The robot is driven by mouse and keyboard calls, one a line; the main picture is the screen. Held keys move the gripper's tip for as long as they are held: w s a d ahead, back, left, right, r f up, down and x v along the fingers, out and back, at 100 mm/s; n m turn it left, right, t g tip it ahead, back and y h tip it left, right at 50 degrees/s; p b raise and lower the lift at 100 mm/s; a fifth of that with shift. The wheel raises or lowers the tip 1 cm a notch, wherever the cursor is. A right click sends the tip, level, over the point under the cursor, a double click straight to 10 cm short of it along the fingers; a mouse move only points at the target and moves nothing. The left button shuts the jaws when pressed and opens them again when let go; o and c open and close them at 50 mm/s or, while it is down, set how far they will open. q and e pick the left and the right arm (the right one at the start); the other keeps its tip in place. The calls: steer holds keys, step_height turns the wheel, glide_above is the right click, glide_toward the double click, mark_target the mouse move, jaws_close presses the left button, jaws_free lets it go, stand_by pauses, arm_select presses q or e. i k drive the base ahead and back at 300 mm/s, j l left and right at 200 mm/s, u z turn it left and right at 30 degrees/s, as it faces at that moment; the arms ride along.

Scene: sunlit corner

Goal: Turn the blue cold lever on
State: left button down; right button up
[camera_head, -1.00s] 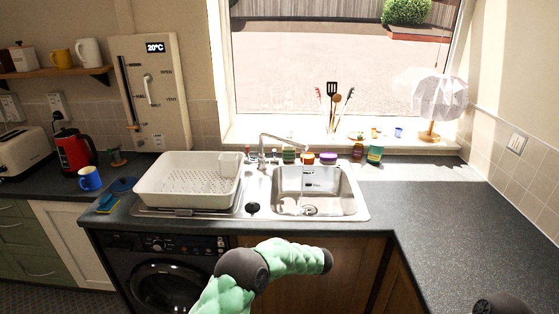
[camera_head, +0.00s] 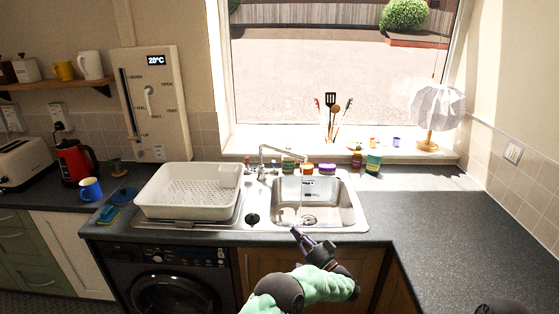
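The chrome tap (camera_head: 262,162) stands behind the steel sink (camera_head: 352,214), its spout reaching right over the bowl. Small fittings show at the tap's base, but the blue cold lever is too small to make out surely. A faint pale vertical streak shows under the spout; I cannot tell if it is water. My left gripper (camera_head: 298,236) is dark with purplish fingers, at the sink's front edge, pointing up and left, well apart from the tap. Its fingers look close together, but their opening is unclear. My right gripper is out of view; only a dark arm part shows at bottom right.
A white dish rack (camera_head: 190,208) stands left of the bowl. Several small jars and bottles, including a green one (camera_head: 373,164), line the back of the sink. A blue mug (camera_head: 91,189) and red kettle (camera_head: 76,162) stand left. The right worktop (camera_head: 450,220) is clear.

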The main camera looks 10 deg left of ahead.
mark_target(274, 172)
steer(key=i+j+z, duration=0.1)
steer(key=i+j, duration=0.45)
steer(key=i, duration=0.2)
steer(key=i+u, duration=0.1)
steer(key=i, duration=0.55)
